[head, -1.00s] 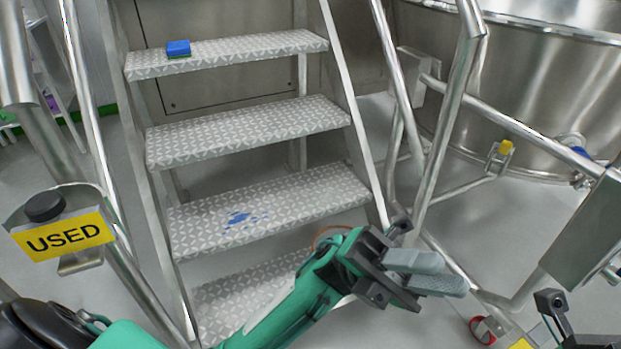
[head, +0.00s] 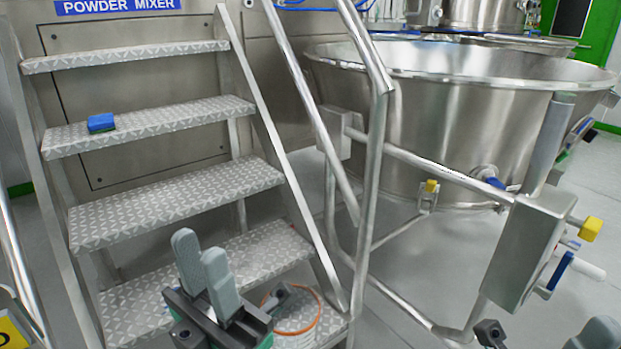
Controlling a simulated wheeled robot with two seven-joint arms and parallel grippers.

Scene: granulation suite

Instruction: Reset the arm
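My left gripper (head: 199,246) stands at the bottom centre-left of the head view, its two grey fingers pointing up, in front of the lower steps. The fingers lie side by side with no clear gap and hold nothing visible. Of my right gripper (head: 598,334) only a grey finger piece shows at the bottom right edge; its opening cannot be seen. A blue sponge (head: 101,122) with a green underside lies on the left part of a patterned metal step (head: 170,120), well away from my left gripper.
The metal stairs (head: 175,200) fill the left, with a handrail (head: 372,180) on their right. A large steel vessel (head: 440,130) stands at right, with a metal box (head: 527,250) in front. Part of a yellow sign (head: 12,332) shows bottom left. Floor is open at far right.

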